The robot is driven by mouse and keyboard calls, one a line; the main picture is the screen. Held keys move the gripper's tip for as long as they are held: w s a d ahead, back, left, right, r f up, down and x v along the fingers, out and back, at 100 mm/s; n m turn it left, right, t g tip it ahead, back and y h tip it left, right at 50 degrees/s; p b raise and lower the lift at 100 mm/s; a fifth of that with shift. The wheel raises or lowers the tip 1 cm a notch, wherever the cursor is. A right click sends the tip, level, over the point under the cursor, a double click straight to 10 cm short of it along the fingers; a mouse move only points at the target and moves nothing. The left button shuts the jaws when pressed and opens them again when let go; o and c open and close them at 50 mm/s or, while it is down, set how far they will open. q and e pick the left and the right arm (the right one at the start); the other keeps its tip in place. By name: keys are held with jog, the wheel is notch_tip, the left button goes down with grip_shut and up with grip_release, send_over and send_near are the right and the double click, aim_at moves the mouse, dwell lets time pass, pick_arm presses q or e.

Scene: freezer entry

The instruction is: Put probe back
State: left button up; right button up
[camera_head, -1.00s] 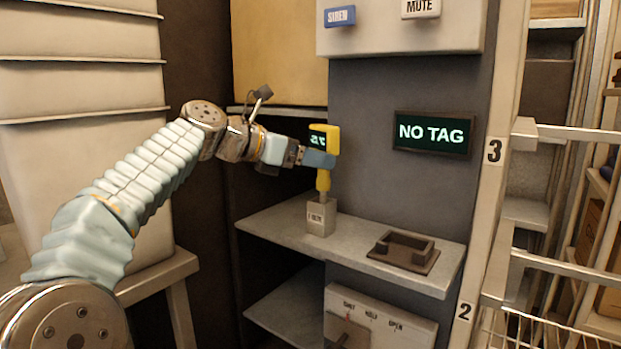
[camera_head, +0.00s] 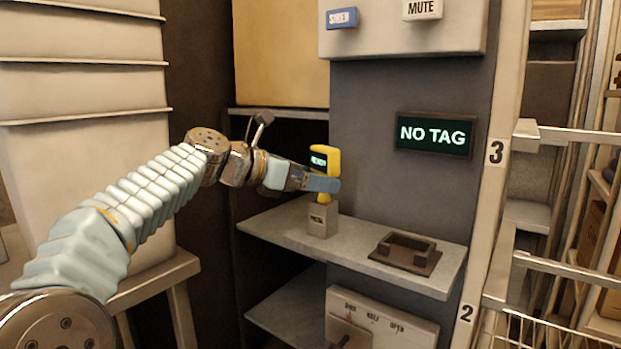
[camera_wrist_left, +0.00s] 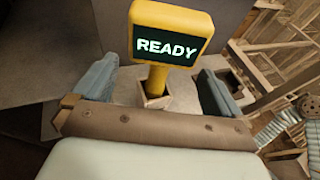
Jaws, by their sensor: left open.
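The yellow probe (camera_head: 329,162) stands upright in a small grey holder (camera_head: 322,219) on the shelf. In the left wrist view the probe (camera_wrist_left: 157,80) has a dark screen reading READY, and its stem goes down into the square holder (camera_wrist_left: 155,101). My left gripper (camera_head: 321,185) is at the probe's stem, just above the holder. In the left wrist view its two fingers (camera_wrist_left: 158,86) are apart, one on each side of the probe, with gaps between. My right gripper is not in view.
The grey shelf (camera_head: 275,228) also carries a brown cradle (camera_head: 405,252) at right. A NO TAG display (camera_head: 434,134) is on the wall behind. A lever panel (camera_head: 385,318) is below. A white post (camera_head: 485,180) and metal rails (camera_head: 570,270) stand at right.

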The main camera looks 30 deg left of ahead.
pick_arm(q)
jog(key=shift+r, duration=0.1)
jog(key=v, duration=1.2)
